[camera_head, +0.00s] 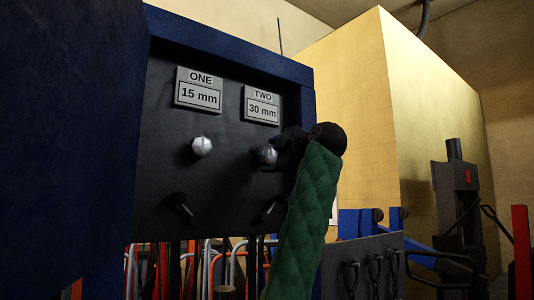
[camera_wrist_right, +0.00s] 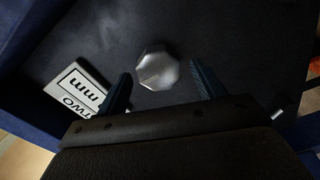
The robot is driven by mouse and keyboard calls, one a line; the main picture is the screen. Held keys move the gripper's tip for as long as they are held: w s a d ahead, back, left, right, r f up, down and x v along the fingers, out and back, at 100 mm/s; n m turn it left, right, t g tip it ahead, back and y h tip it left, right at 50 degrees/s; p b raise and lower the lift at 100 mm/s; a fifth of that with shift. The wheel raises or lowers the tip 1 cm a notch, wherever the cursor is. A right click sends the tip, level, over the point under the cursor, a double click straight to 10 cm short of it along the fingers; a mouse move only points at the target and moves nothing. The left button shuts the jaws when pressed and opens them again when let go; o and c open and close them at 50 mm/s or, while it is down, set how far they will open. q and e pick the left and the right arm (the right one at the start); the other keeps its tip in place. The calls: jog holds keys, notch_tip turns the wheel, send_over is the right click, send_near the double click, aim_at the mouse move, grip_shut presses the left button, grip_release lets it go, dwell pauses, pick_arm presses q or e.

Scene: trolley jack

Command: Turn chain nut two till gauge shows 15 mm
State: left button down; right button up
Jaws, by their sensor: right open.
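Chain nut two (camera_head: 267,155) is a silver faceted nut on a dark panel, below the gauge marked TWO (camera_head: 262,106), which reads 30 mm. My right gripper (camera_head: 283,152) is at nut two, coming from the right. In the right wrist view the nut (camera_wrist_right: 157,68) sits between the two open fingers of the gripper (camera_wrist_right: 163,88), with a gap on both sides. Nut one (camera_head: 202,147) is a similar silver nut to the left, under the gauge marked ONE (camera_head: 199,90), which reads 15 mm. My left gripper is not in view.
The panel sits in a blue frame (camera_head: 230,50). Two small pegs (camera_head: 181,205) stick out below the nuts. Red and white hoses or bars hang underneath. A plate with hanging chains (camera_head: 362,270) and a large yellow block (camera_head: 400,110) stand at the right.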

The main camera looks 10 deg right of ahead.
jog(key=shift+p+x, duration=0.3)
jog(key=shift+x, duration=0.9)
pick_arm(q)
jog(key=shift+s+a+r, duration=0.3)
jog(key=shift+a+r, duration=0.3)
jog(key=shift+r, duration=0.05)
pick_arm(e)
jog(key=shift+w, duration=0.15)
jog(key=c, duration=1)
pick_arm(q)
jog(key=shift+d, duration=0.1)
